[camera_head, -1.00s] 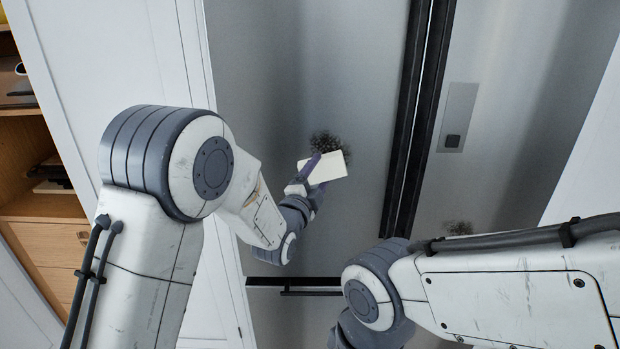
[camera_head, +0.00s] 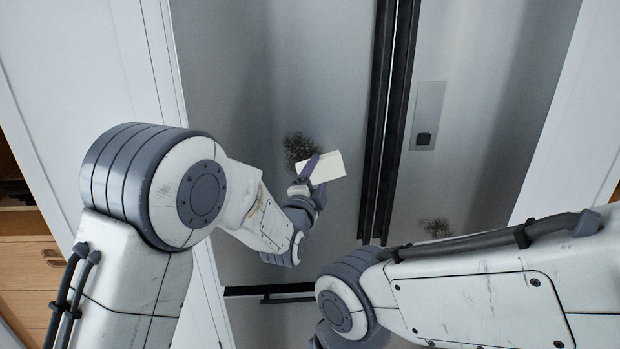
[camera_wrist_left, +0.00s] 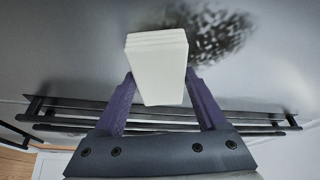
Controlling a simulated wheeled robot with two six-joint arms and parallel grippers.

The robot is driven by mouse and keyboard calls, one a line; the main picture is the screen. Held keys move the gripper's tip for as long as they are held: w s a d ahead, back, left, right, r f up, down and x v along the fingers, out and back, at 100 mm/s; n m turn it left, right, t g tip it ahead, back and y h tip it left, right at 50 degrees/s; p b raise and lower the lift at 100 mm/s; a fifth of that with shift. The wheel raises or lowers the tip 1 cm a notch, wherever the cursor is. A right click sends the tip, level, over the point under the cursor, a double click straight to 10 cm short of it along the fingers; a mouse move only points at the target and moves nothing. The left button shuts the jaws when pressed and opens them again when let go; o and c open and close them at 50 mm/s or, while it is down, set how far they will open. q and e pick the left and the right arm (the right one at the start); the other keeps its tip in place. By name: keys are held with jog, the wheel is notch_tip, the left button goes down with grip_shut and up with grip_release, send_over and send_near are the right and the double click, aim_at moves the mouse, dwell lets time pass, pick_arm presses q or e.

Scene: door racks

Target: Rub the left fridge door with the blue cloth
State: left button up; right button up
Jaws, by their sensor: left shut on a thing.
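The left fridge door (camera_head: 235,90) is grey metal with a dark speckled smudge (camera_head: 299,147). My left gripper (camera_head: 316,168) has purple fingers and is shut on a white, folded-looking block; no blue cloth shows. This white block (camera_head: 328,167) is in front of the door, just right of and below the smudge, overlapping its lower right edge. In the left wrist view the block (camera_wrist_left: 158,65) sits between the fingertips, and the smudge (camera_wrist_left: 215,35) shows behind it to the right. I cannot tell whether the block touches the door. My right gripper is out of view.
Dark vertical handles (camera_head: 385,120) run between the doors. The right fridge door (camera_head: 490,100) has a small panel (camera_head: 426,115) and a fainter smudge (camera_head: 436,228). A dark horizontal handle (camera_head: 270,290) lies below. Wooden shelving (camera_head: 25,255) stands at far left.

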aim_at(302, 167)
pick_arm(q)
jog(key=shift+d, duration=1)
jog(key=shift+r+p, duration=0.4)
jog(key=shift+r, duration=0.7)
jog(key=shift+a+f+b, duration=0.15)
jog(key=shift+a+b, duration=0.3)
jog(key=shift+a, duration=0.3)
jog(key=shift+a+b, duration=1.15)
jog(key=shift+a, duration=1.1)
jog(key=shift+a+b, duration=1.05)
jog(key=shift+a, duration=1.3)
